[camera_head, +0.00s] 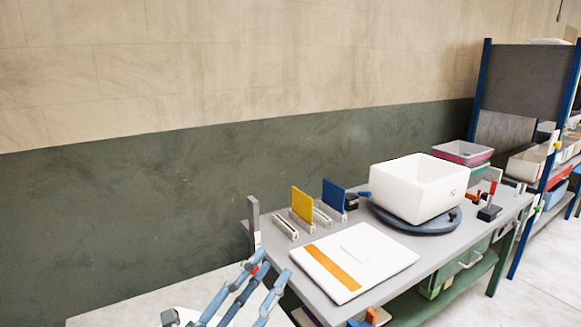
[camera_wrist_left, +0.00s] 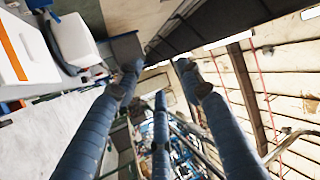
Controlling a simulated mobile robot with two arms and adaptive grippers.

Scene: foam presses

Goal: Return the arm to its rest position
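My left gripper (camera_head: 265,274) shows at the bottom of the head view, its blue-grey fingers pointing up, in front of the bench's left end. In the left wrist view its three long fingers (camera_wrist_left: 157,76) are spread apart with nothing between them, so it is open and empty. The grey workbench (camera_head: 262,264) stands to the right of the gripper in the head view. A gap between fingers and bench cannot be judged exactly. My right gripper is not in view.
A white panel with an orange stripe (camera_head: 385,258) lies on the bench. A white bin (camera_head: 405,190) sits on a dark blue turntable (camera_head: 405,225). Yellow (camera_head: 302,203) and blue (camera_head: 333,195) plates stand upright behind. A blue-posted rack (camera_head: 480,90) is at right. The wall behind is bare.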

